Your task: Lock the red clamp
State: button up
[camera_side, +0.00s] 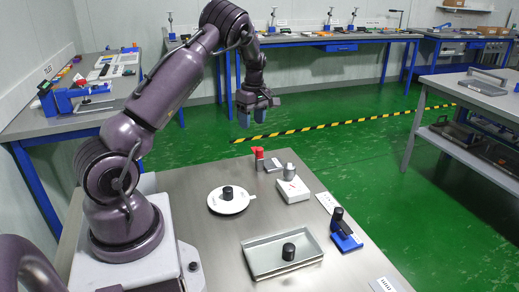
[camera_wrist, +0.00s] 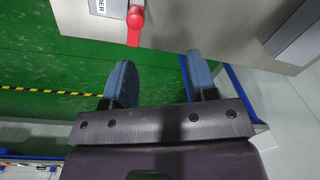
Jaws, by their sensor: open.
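The red clamp (camera_side: 258,154) is at the far edge of the steel table in the side view; its red part stands up there. In the wrist view its red handle (camera_wrist: 135,24) is at the top, beside a grey piece and a white label. My gripper (camera_side: 251,118) is above and beyond the table's far edge, apart from the clamp. In the wrist view my gripper (camera_wrist: 161,75) has its blue fingers spread with nothing between them. Whether the clamp is locked cannot be told.
Near the clamp are a metal cylinder (camera_side: 289,170) and a white box (camera_side: 293,190). A round white plate (camera_side: 238,205) with a black knob, a metal tray (camera_side: 254,265) holding a black cylinder (camera_side: 288,252), and a blue holder (camera_side: 348,242) stand nearer. Space around my gripper is free.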

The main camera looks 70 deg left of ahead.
aim_at(259, 148)
jog(key=w+f+n, duration=0.1)
jog(key=f, duration=0.2)
jog(key=f+n, duration=0.1)
jog(key=f, duration=0.3)
jog(key=w+a+f+n, duration=0.1)
jog(key=f+n, duration=0.1)
jog(key=f, duration=0.2)
jog(key=shift+w+f+t, duration=0.15)
jog(key=shift+w+t, duration=0.2)
jog(key=shift+t, duration=0.05)
jog(key=shift+c, duration=0.2)
jog(key=c, duration=0.9)
